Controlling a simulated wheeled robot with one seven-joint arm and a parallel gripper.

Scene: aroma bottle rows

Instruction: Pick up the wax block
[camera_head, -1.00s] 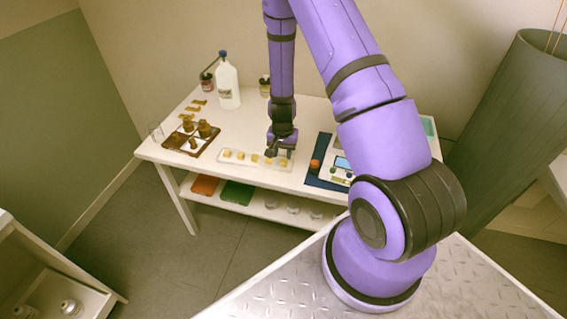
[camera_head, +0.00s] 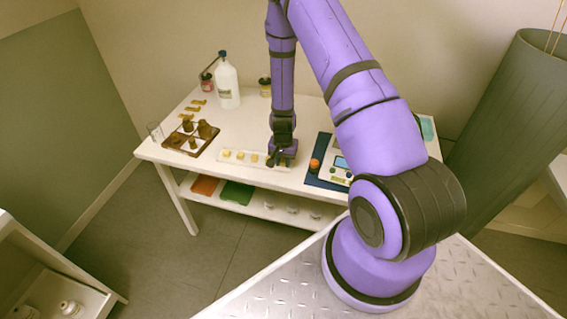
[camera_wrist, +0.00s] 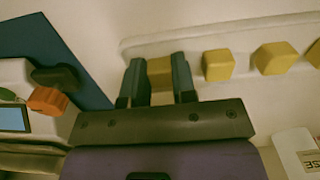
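The wax block (camera_wrist: 160,72) is a small yellow-tan cube at the end of a row of similar cubes on a white tray (camera_wrist: 190,34). In the wrist view my gripper (camera_wrist: 160,76) has one dark finger against each side of it, with no clear gap showing. The fingers look shut on it and cover its side edges. The block lines up with the other cubes and shows no clear lift off the tray. In the head view my gripper (camera_head: 278,160) is low over the right end of the tray (camera_head: 226,160) and hides this block.
Other yellow cubes (camera_wrist: 219,64) stand close beside my gripper. A blue mat (camera_head: 318,178) with a device (camera_head: 338,172) and an orange-topped item (camera_head: 314,165) lies to the right. A brown rack (camera_head: 190,147), a white bottle (camera_head: 228,85) and a glass (camera_head: 155,132) stand left.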

